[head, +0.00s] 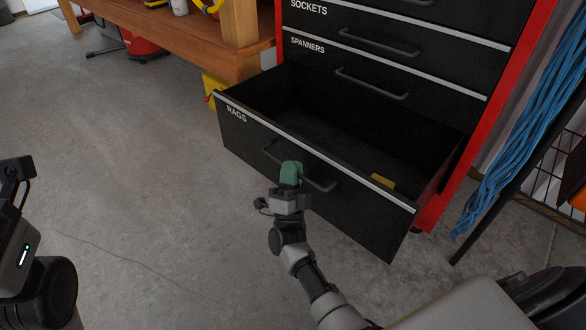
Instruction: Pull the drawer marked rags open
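The drawer marked RAGS (247,120) is the lowest one in a red and black tool cabinet (453,165). It stands well out from the cabinet, and its inside shows from above. Its dark bar handle (322,187) runs along the front panel. My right gripper (291,174), with green fingertips, is at the middle of this handle. The fingers overlap the bar, but I cannot tell whether they are closed on it. Only part of my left arm shows at the left edge, and its fingertips are out of frame.
A small yellow item (383,181) lies in the open drawer near its front right. The SOCKETS (405,22) and SPANNERS (385,62) drawers above are shut. A wooden bench (243,30) stands at left, and blue cable (530,120) hangs at right.

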